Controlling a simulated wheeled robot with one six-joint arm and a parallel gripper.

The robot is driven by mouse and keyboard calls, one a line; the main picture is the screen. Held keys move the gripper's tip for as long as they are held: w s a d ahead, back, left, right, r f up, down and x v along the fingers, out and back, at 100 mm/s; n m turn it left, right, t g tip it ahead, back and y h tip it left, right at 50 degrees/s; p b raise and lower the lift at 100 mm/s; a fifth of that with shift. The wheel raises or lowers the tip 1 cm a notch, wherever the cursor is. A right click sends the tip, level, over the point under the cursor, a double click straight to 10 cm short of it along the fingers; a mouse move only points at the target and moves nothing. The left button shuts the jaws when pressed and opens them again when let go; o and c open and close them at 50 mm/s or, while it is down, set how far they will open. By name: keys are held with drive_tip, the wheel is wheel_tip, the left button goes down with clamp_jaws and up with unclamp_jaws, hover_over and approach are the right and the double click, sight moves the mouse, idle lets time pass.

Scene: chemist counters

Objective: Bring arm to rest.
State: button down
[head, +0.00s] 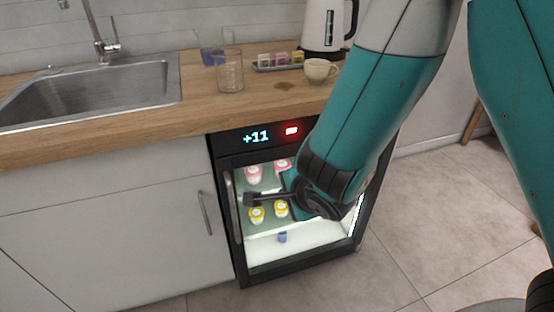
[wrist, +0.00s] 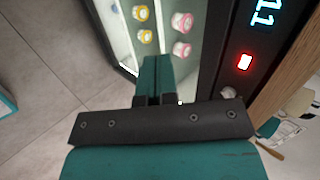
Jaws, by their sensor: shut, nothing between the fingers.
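My arm reaches down from the upper right in the head view, and its lower end is in front of the small glass-fronted fridge (head: 300,262). In the wrist view my gripper (wrist: 157,62) is shut with nothing held, pointing along the fridge front. In the head view the arm's dark wrist parts cover part of the fridge front, and the fingertips are hard to make out.
The fridge display (head: 256,137) reads +11 beside a red light (head: 291,131). Pink-topped pots (head: 253,175), yellow-topped pots (head: 257,215) and a blue item (head: 282,237) are inside. The counter (head: 190,110) holds a glass (head: 230,75), cup (head: 318,70) and kettle (head: 322,28).

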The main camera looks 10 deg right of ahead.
drive_tip(key=s+d+r+n+g+y, duration=0.1)
drive_tip(key=s+d+r+n+g, duration=0.1)
drive_tip(key=s+r+n+g, duration=0.55)
drive_tip(key=s+d+r+n+g+y, duration=0.1)
drive_tip(key=s+d+r+n+g, duration=0.15)
drive_tip(key=s+r+n, duration=0.9)
wheel_tip(320, 180, up, 13)
drive_tip(key=s+n+t+p, duration=0.1)
drive_tip(key=n+p, duration=0.2)
drive_tip(key=p, duration=1.2)
drive_tip(key=shift+s+d+p, duration=0.15)
drive_tip(key=shift+s+p, duration=0.05)
drive_tip(key=shift+p, duration=0.2)
